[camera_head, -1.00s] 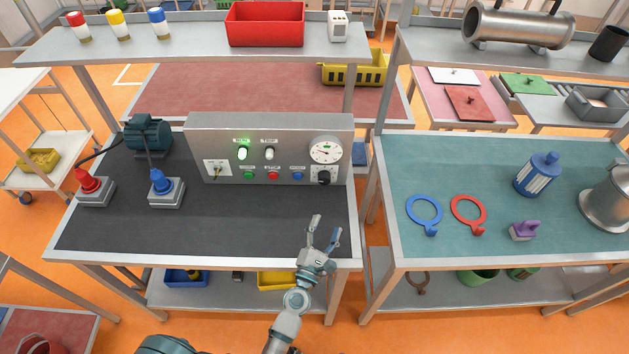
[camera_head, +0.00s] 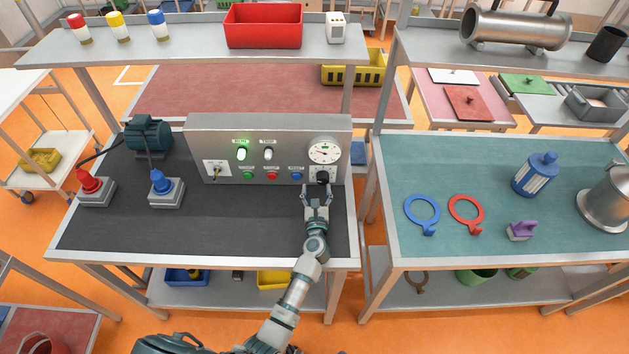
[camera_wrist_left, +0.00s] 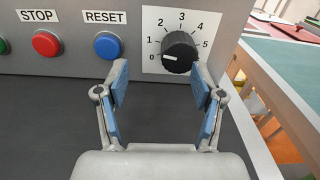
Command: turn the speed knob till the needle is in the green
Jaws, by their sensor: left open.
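The black speed knob (camera_wrist_left: 179,53) is on the front of the grey control panel (camera_head: 205,133), on a white plate numbered 0 to 5. Its white mark points left, near 0. In the head view the knob (camera_head: 322,176) shows just beyond my left gripper (camera_head: 318,192). In the wrist view my left gripper (camera_wrist_left: 161,85) is open, with its blue-padded fingers apart just in front of the knob, the knob between and beyond the tips. The round gauge (camera_head: 323,151) sits above the knob; its needle is too small to read surely. My right gripper is not in view.
The red STOP button (camera_wrist_left: 46,43) and blue RESET button (camera_wrist_left: 108,45) are left of the knob. A toggle switch (camera_head: 215,170) and a lit green lamp (camera_head: 242,154) are farther left. The dark bench top (camera_head: 230,220) before the panel is clear.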

